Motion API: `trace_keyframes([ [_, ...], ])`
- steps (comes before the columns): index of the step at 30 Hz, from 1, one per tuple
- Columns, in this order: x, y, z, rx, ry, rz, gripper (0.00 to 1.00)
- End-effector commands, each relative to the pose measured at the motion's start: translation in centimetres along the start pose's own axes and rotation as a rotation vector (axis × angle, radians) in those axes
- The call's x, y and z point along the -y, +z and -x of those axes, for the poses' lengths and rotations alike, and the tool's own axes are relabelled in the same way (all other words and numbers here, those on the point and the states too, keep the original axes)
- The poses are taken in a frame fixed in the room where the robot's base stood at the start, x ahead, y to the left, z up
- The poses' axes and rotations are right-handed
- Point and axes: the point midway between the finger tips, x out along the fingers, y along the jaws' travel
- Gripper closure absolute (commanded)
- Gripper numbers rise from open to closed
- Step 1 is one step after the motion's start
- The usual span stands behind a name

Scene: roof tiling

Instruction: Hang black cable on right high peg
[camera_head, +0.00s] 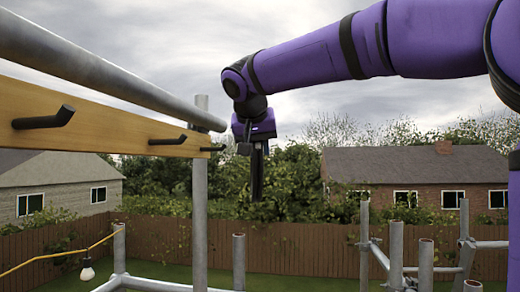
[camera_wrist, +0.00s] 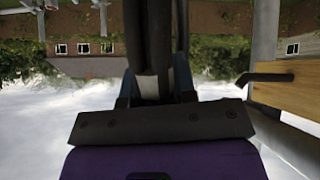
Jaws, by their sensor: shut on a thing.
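My gripper (camera_head: 257,146) is shut on the black cable (camera_head: 257,178), which hangs down below it as a dark narrow bundle. In the wrist view the cable (camera_wrist: 149,38) runs away between the fingers of my gripper (camera_wrist: 156,88). The wooden board (camera_head: 100,118) carries black pegs. The rightmost peg (camera_head: 213,148) in the head view is at the board's far end, a little left of my gripper and apart from the cable. One peg (camera_wrist: 264,78) shows in the wrist view, right of the cable and not touching it.
A middle peg (camera_head: 168,140) and a near peg (camera_head: 45,118) also stick out from the board. A metal pole (camera_head: 100,70) runs above it, and an upright pole (camera_head: 200,220) stands at its end. A bulb (camera_head: 87,271) hangs on a yellow cord at lower left.

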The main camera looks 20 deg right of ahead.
Motion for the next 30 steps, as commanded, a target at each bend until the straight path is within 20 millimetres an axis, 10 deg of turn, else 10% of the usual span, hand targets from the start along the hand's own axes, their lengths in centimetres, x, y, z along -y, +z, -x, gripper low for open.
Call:
trace_keyframes([
  [30,4.5,-0.6,-0.2,-0.001,-0.001,0.001,1.00],
])
